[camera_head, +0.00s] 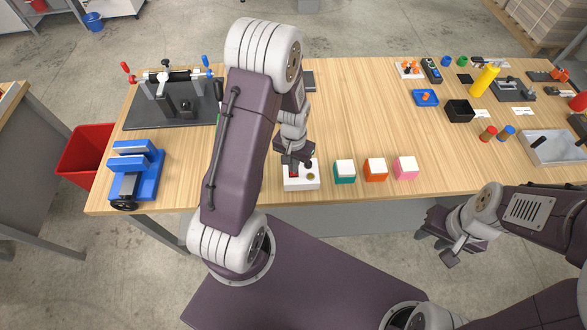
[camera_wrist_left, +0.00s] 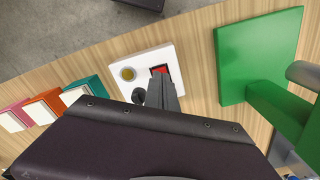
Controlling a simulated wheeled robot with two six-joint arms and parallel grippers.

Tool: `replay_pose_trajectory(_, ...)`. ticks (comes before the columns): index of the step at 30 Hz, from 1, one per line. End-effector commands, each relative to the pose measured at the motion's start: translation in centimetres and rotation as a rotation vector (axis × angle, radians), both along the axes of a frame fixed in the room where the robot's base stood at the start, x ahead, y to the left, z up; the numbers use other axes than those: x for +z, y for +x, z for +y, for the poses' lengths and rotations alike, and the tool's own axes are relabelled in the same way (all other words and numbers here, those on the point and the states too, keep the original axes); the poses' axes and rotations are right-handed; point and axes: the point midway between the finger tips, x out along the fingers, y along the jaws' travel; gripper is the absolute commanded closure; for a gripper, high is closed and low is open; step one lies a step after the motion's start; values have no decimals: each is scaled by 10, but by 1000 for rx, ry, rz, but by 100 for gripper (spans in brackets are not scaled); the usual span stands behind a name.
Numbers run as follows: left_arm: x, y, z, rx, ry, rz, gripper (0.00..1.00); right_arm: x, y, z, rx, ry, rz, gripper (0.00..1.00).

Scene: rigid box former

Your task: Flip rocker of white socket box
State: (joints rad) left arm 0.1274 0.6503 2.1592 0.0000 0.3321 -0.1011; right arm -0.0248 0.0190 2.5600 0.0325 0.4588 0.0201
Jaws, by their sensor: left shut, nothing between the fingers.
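The white socket box (camera_head: 301,183) lies on the table near its front edge, under my left gripper. In the left wrist view the white socket box (camera_wrist_left: 118,66) shows a red rocker (camera_wrist_left: 162,69), a round brass-coloured socket (camera_wrist_left: 128,74) and a dark round part (camera_wrist_left: 138,95). My left gripper (camera_head: 293,166) is shut and empty, its fingertips pointing down at the rocker. In the left wrist view the fingers (camera_wrist_left: 161,90) cover part of the rocker; I cannot tell whether they touch it. My right gripper (camera_head: 448,247) hangs off the table's front edge, away from the box.
Teal (camera_head: 344,172), orange (camera_head: 375,170) and pink (camera_head: 405,168) blocks with white tops stand right of the box. A blue vise (camera_head: 136,168) stands at the left. The table's middle is clear.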

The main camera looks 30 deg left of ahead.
Motion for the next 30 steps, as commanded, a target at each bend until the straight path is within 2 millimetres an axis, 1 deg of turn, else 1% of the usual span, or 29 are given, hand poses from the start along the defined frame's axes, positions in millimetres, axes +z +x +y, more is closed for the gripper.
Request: replay_pose_trajectory(30, -15, 0, 0, 0, 0, 0, 100, -12, 0, 0, 0, 0, 0, 64)
